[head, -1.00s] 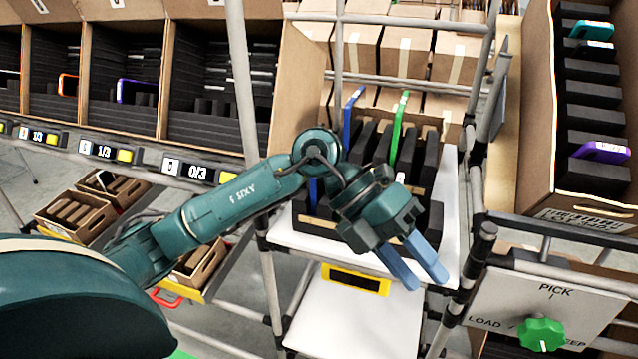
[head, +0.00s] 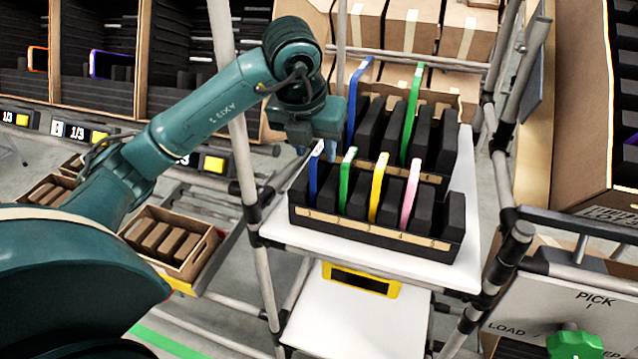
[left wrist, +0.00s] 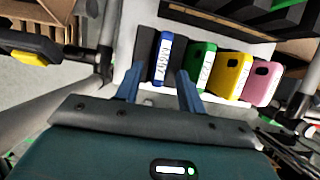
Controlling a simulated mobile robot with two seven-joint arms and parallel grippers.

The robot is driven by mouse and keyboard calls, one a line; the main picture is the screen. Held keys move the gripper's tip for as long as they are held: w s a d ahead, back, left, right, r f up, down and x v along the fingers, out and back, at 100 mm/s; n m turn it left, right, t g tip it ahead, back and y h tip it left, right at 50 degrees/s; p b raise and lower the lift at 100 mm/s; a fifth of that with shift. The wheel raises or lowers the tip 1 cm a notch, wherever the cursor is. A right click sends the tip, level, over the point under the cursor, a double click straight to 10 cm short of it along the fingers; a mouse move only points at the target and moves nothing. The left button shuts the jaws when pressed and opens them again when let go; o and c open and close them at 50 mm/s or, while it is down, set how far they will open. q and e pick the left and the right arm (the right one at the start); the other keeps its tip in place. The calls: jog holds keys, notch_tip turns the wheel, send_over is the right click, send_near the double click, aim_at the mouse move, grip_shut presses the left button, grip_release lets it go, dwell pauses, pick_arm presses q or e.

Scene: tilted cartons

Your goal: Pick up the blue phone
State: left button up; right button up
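A blue phone (head: 315,172) stands upright at the left end of the black front rack (head: 375,236). Beside it stand a green phone (head: 346,182), a yellow phone (head: 377,188) and a pink phone (head: 410,192). Another blue phone (head: 357,97) stands in the rack behind. My left gripper (head: 318,150) is open and empty, close by the front blue phone's top. My right gripper is out of view.
A second green phone (head: 411,110) stands in the back rack. Black dividers flank the phones. Grey pipe posts (head: 248,150) rise left of the white shelf (head: 440,277). Cartons stand behind, and a tall carton (head: 560,110) is at right.

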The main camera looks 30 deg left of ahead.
aim_at(319, 162)
pick_arm(q)
jog(key=x, duration=0.5)
jog(key=shift+w+a+f, duration=0.1)
jog(key=shift+w+f, duration=0.15)
jog(key=shift+c, duration=0.2)
grip_shut()
jog(key=shift+r, duration=0.1)
